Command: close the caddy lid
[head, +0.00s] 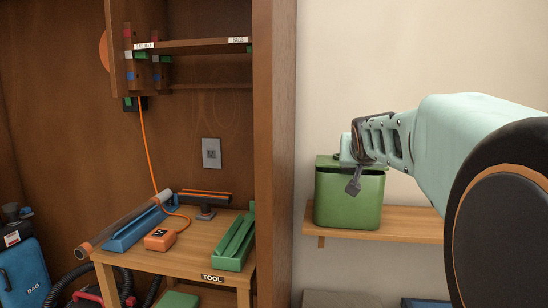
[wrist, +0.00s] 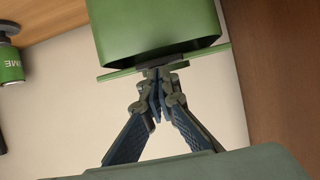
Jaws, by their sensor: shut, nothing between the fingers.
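The green caddy (head: 345,205) stands on a wooden wall shelf at the right of the head view. My gripper (head: 353,187) is at the caddy's lid edge, fingers shut and empty. In the wrist view its fingertips (wrist: 162,73) meet at the lid's edge; I cannot tell if they touch it. My arm hides part of the lid.
The wooden shelf (head: 410,225) extends right of the caddy. A brown cabinet post (head: 275,150) stands to its left. A tool table (head: 190,245) holds a green tray (head: 235,240) and an orange device (head: 160,239). A green can (wrist: 10,65) shows in the wrist view.

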